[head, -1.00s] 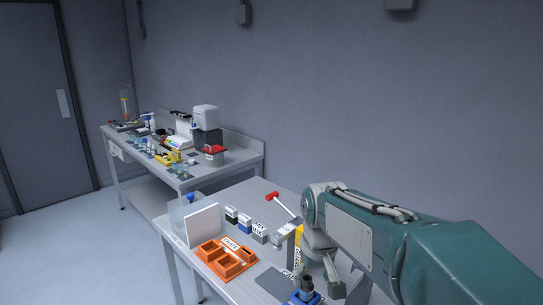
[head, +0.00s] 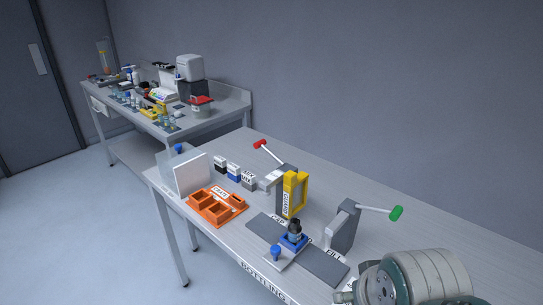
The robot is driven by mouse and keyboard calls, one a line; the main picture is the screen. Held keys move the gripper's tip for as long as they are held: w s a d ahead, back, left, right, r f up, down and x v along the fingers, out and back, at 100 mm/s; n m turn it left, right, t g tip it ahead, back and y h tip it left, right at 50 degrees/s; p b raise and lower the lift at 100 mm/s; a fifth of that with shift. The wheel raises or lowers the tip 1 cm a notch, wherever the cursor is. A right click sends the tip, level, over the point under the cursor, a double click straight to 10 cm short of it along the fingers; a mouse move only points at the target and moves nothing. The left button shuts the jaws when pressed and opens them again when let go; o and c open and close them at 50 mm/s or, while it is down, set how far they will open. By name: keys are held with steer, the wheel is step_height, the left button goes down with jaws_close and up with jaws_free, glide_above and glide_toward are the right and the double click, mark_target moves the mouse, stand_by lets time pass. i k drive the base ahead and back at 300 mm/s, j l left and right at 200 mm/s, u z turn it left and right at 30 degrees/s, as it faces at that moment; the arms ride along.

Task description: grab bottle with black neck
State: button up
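The bottle with the black neck (head: 294,228) stands upright in a blue holder (head: 293,242) near the front of the near table, in the head view. It sits between the dark mats marked CAP and FILL. My gripper is not in view. Only a rounded part of my arm shows at the lower right, apart from the bottle.
On the near table (head: 340,213) are an orange tray (head: 216,209), a yellow guard (head: 296,193), a red-handled press (head: 275,160), a green-handled lever (head: 380,211) and a blue knob (head: 276,252). A cluttered second table stands behind. The table's right rear is bare.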

mark_target(294, 230)
steer(key=i+j+u, duration=0.1)
steer(key=i+j, duration=0.25)
steer(key=j, duration=0.2)
steer(key=i+j, duration=0.4)
steer(key=j, duration=0.15)
steer(key=u, duration=0.05)
